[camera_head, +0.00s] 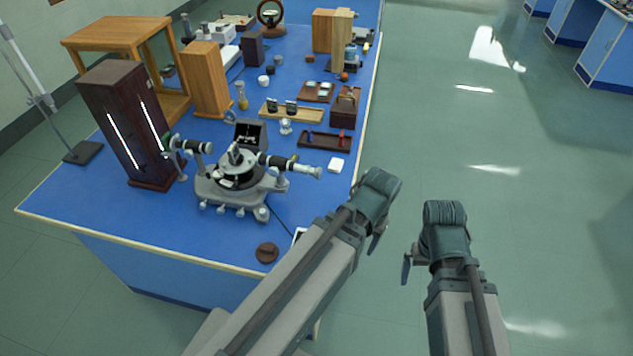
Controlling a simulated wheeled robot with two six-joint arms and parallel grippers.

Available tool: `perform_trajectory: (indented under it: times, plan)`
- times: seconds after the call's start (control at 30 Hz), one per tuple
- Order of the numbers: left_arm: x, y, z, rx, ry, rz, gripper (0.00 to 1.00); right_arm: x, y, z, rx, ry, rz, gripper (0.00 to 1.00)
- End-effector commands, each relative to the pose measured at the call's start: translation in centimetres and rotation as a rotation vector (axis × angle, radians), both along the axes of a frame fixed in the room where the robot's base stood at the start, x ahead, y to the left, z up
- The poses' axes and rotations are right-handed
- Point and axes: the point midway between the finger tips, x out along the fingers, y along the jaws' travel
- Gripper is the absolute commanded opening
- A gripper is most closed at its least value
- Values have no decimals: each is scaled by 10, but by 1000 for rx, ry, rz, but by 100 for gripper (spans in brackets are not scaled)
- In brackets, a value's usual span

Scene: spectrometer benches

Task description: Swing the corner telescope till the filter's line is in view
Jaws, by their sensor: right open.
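A grey spectrometer (232,190) with a round dark centre table stands near the close corner of the blue bench. Its telescope (290,164) points to the right, toward the bench's right edge. A second black tube (188,145) points left toward a tall dark box (125,128) with bright slits. No filter can be told for sure, and no view through the eyepiece shows. My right gripper (408,266) is open and empty over the floor, right of the bench. My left gripper (379,238) is mostly hidden by its arm, right of the telescope. Neither touches the spectrometer.
A small dark disc (267,252) lies at the bench's front. Wooden boxes and several small parts fill the back. Open floor (500,220) lies to the right.

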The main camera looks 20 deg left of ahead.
Motion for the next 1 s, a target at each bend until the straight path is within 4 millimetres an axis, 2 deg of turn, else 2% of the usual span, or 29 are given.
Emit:
perform_trajectory:
  times: [0.03, 0.27, 0.4, 0.47, 0.57, 0.7, 0.83, 1.0]
  plan:
    - [4, 7, -13, 4, -5, 10, 61, 0, 0, -13, 0, 0, 0, 100]
    - [20, 39, -45, 58, -24, 19, 61, 0, 0, -47, 0, 0, 0, 100]
    - [36, 71, -65, 170, -25, -26, 61, 0, 0, -72, 0, 0, 0, 100]
    - [43, 86, -66, 254, -16, -75, 61, 0, 0, -77, 0, 0, -1, 100]
    - [55, 106, -57, 404, 12, -169, 61, 0, 0, -81, 0, 0, -1, 100]
    - [74, 124, -26, 656, 77, -327, 61, 0, 0, -82, 0, 0, -1, 100]
    - [93, 129, 14, 897, 156, -455, 61, 0, 0, -81, 0, 0, -1, 100]
    - [107, 123, 58, 1123, 244, -544, 61, 0, 0, -81, 0, 0, -1, 100]
